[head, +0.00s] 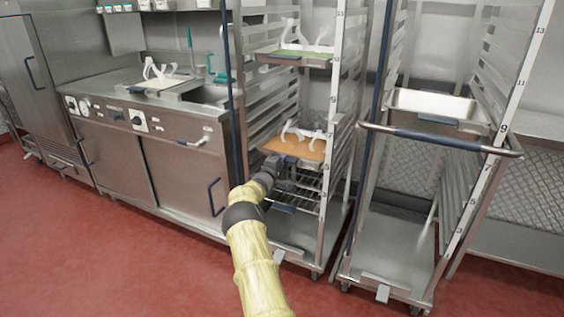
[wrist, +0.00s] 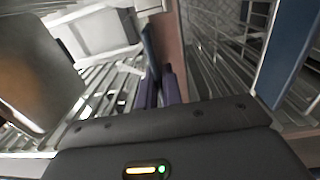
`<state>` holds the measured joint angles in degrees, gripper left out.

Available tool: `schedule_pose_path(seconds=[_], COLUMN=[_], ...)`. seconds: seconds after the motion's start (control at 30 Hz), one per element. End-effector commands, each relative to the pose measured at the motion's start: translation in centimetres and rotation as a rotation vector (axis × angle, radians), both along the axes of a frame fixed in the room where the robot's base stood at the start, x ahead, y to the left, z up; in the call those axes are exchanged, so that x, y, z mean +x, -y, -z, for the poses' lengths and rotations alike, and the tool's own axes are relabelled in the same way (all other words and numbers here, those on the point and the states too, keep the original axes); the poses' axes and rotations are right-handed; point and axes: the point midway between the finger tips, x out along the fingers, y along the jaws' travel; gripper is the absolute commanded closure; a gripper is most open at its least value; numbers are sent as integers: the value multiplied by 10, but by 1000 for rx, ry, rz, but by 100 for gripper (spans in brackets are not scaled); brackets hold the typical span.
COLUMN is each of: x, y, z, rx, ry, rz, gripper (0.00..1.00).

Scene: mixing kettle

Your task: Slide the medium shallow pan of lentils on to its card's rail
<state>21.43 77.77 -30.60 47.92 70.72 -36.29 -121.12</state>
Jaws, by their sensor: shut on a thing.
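The pan of orange lentils (head: 300,146) sits in the left rack at about mid height, with a white bracket-like piece on it. My gripper (head: 285,172) is at the pan's front edge in the head view and is shut on it, though my wrist partly hides the hold. In the wrist view my gripper's dark fingers (wrist: 158,88) are close together. The left rack's card (head: 278,256) hangs low at the front; the right rack's card (head: 382,293) hangs at its base. I cannot read either card.
A pan with green content (head: 292,60) sits higher in the left rack. A wire shelf (head: 300,190) lies below the lentils. The right rack (head: 490,190) holds a steel pan (head: 410,100) and has a crossbar (head: 400,133). Open red floor (head: 130,260) lies in front.

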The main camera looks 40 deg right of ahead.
Motion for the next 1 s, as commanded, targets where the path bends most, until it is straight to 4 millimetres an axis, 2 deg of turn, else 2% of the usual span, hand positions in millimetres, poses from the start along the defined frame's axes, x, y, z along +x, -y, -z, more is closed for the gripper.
schedule_pose_path(seconds=[0.03,0.3,0.33,0.43,0.63,0.67,0.77,1.0], x=[1,1,1,1,0,0,0,0], y=[0,0,0,0,0,-1,0,0], z=[-7,-7,-7,-6,-3,5,4,2], rx=[-12,-12,-12,-9,-4,8,6,3], ry=[6,6,6,5,3,-3,-3,-1], rz=[1,0,0,0,0,-1,-1,-1], gripper=[100,100,88,69,67,65,45,45])
